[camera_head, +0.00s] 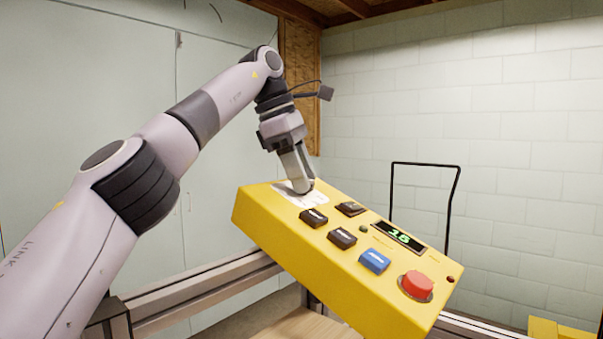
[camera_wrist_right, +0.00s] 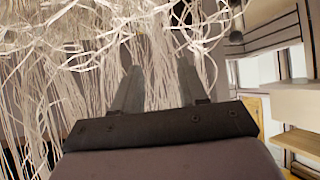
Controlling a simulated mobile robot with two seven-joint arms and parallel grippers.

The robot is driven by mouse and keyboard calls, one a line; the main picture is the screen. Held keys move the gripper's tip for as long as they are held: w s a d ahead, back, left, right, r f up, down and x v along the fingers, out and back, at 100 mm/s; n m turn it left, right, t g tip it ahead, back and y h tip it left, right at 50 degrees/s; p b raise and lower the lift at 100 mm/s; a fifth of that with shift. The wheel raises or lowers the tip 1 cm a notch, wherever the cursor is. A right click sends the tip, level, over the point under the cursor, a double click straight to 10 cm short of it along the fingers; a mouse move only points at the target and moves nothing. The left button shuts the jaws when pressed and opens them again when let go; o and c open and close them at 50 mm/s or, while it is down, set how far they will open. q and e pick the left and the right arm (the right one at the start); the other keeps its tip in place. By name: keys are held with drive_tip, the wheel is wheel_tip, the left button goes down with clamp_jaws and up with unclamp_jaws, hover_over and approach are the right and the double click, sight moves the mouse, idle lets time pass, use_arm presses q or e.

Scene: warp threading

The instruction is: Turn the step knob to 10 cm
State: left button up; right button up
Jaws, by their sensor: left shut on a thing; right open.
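A yellow control box (camera_head: 350,273) fills the lower middle of the head view, its top sloping down to the right. My left gripper (camera_head: 303,187) points down onto the white dial plate (camera_head: 292,197) at the box's far left end. It is shut there, and the step knob is hidden by its fingers. The green display (camera_head: 400,237) reads what looks like 16. In the right wrist view my right gripper (camera_wrist_right: 158,85) is open, with its two fingers apart in front of white threads (camera_wrist_right: 80,60). No thread is clearly held between them.
The box top also carries several dark buttons (camera_head: 342,238), a blue button (camera_head: 374,262) and a red stop button (camera_head: 417,285). A black wire frame (camera_head: 458,185) stands behind the box. Metal rails (camera_head: 205,290) run beside and behind it.

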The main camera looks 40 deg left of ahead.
use_arm(q)
drive_tip(key=shift+r, duration=0.1)
drive_tip(key=o, duration=1.1)
drive_tip(key=shift+c, duration=0.2)
drive_tip(key=shift+s+n+t, duration=0.1)
drive_tip(key=shift+n+t, duration=0.4)
drive_tip(key=shift+n, duration=0.1)
